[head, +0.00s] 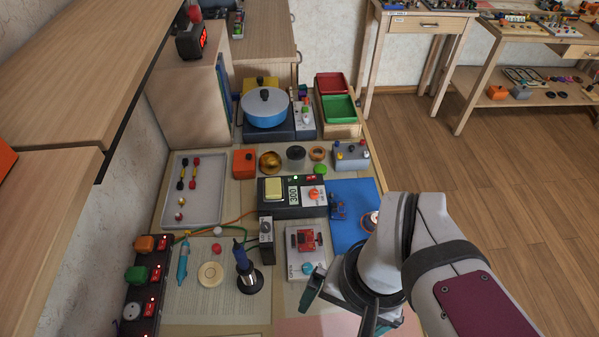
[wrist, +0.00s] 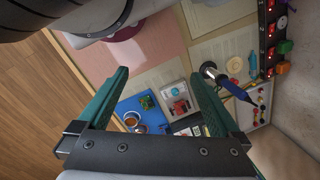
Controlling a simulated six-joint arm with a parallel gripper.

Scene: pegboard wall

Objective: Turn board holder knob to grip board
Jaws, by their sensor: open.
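The board holder (head: 292,240) is a pale block with a red part (head: 307,239) on top and the word OPEN along its left side. Its teal knob (head: 308,268) is at the near end. The holder also shows in the wrist view (wrist: 184,112), with the knob (wrist: 174,88) at its upper end. My gripper (wrist: 158,74) has teal fingers spread wide with nothing between them. In the head view my gripper (head: 336,315) is above the near side of the table, nearer than the knob and apart from it. The far fingertip partly drops out of sight there.
A soldering iron in its stand (head: 249,275) is left of the holder. A black power supply (head: 285,211) is behind it. A blue mat (head: 352,190) lies to the right. A pink mat (wrist: 150,60) on the near side is clear.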

